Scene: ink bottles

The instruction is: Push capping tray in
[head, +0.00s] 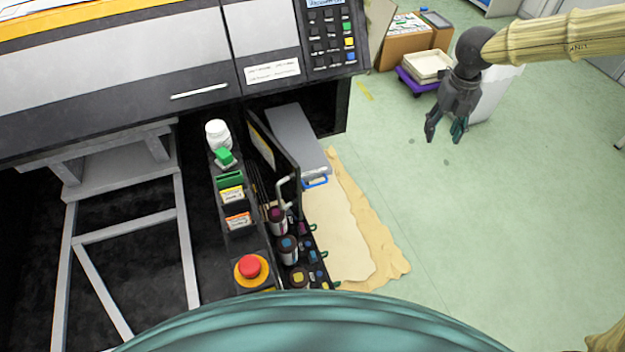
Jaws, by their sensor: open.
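A flat grey tray (297,138) with a blue handle (315,182) on its near end, which looks like the capping tray, sticks out of a dark opening under the large printer (120,75). A black open door panel (272,155) stands along its left side. The tray's far end is in shadow under the printer. My gripper (445,136) is open and empty at the upper right, over the green floor, well to the right of the tray and apart from it.
Ink bottles (288,250) stand in a rack left of a beige patch (340,230) on the floor. A red stop button (250,267) is nearby. A white bin (490,95) and a purple dolly (418,85) are behind my gripper.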

